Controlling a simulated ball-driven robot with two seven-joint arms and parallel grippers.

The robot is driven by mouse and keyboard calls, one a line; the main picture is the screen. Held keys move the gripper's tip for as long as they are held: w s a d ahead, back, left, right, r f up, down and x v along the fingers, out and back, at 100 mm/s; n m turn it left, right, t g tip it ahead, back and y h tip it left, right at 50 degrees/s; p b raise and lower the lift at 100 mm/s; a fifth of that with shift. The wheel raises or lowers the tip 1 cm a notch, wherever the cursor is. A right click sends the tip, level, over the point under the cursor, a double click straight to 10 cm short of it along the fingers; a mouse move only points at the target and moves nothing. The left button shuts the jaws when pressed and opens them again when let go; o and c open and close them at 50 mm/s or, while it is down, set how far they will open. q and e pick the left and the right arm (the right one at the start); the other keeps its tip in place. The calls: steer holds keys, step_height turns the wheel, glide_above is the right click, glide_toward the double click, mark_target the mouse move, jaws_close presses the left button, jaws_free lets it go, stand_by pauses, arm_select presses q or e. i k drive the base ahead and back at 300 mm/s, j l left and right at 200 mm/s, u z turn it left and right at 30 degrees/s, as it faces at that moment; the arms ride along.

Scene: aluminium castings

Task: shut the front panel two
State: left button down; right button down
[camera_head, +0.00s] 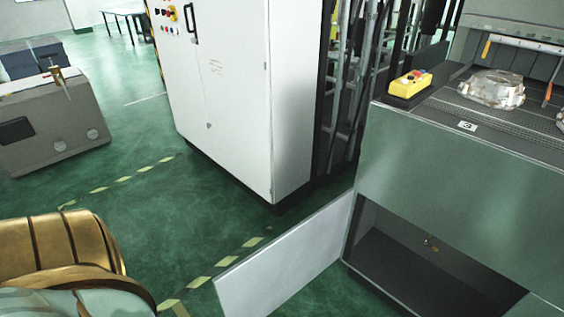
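An open white-grey panel (285,265) stands out from the lower left of the green-grey machine (470,180) at the right. It is hinged at the left edge of a dark, open compartment (430,262) low in the machine. Its lower part is cut off by the frame edge. I see no number on it, so I cannot tell if it is panel two. A gold and pale green rounded part, likely my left arm, fills the lower left corner, apart from the panel. Neither gripper shows.
A tall white cabinet (225,90) stands behind the panel. A yellow control box (410,84) and a metal casting (492,89) sit on the machine's top. A grey unit (50,125) stands at the left. Green floor (150,215) is clear between them, with dashed yellow markings.

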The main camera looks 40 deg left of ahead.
mark_target(256, 287)
steer(key=k+j+z, duration=0.1)
steer(key=j, duration=0.35)
steer(key=k+j+z, duration=0.15)
steer(key=j, duration=0.25)
steer(key=k+j+z, duration=0.1)
steer(key=k+j, duration=0.15)
steer(key=j, duration=0.15)
steer(key=k+j+z, duration=0.1)
steer(key=j, duration=0.3)
steer(key=k+j+z, duration=0.15)
steer(key=k+j, duration=0.15)
steer(key=i+j+z, duration=0.2)
steer(key=j, duration=0.8)
steer(key=j+z, duration=0.2)
steer(key=j, duration=0.75)
